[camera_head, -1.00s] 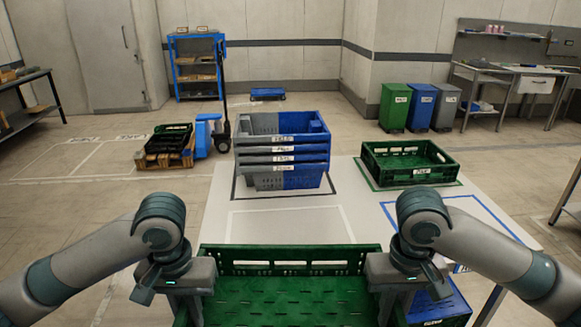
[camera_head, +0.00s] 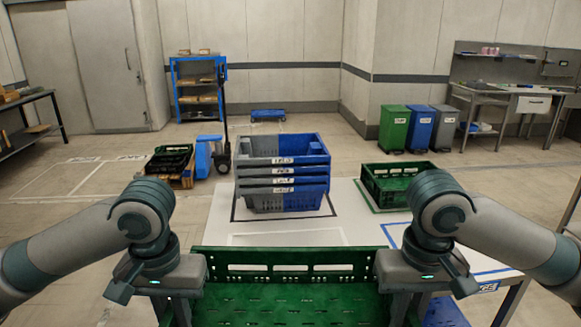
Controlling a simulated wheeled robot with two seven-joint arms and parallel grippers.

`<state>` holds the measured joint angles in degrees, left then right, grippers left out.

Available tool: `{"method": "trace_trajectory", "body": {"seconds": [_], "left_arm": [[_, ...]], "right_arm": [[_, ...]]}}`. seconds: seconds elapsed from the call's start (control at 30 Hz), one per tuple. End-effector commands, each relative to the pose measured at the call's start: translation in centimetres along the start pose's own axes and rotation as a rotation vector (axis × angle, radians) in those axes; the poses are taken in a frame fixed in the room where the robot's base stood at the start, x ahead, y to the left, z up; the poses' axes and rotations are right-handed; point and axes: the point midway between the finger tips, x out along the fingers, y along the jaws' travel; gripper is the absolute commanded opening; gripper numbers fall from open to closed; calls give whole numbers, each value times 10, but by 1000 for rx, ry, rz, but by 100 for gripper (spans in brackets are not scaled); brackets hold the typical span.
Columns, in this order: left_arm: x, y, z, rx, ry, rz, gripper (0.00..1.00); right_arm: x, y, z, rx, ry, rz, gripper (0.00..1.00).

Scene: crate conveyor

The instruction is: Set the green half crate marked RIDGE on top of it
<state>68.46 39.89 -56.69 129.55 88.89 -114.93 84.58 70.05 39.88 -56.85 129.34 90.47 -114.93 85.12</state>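A green crate (camera_head: 290,300) is right in front of me at the bottom of the view, cut off by the frame. Its far wall has a row of slots, and no marking on it shows. My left gripper (camera_head: 178,312) is at its left side and my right gripper (camera_head: 402,312) at its right side. Both seem shut on the side walls, though the fingertips are mostly hidden. Another green crate (camera_head: 397,168) stands on the table at the right, its label too small to read. A stack of grey-and-blue crates (camera_head: 283,175) stands on the table ahead.
The white table (camera_head: 345,195) has a bare white-outlined area before the stack and a blue-outlined area (camera_head: 480,252) at the right, partly behind my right arm. A dark crate on a pallet (camera_head: 170,163) and several bins (camera_head: 420,128) stand on the floor beyond.

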Motion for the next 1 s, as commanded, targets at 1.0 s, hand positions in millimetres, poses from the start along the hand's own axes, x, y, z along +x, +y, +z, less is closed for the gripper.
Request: {"method": "trace_trajectory", "body": {"seconds": [1.0], "left_arm": [[-26,-1,-37,-4,2,-3,0]], "right_arm": [[-26,1,-37,3,2,3,0]]}}
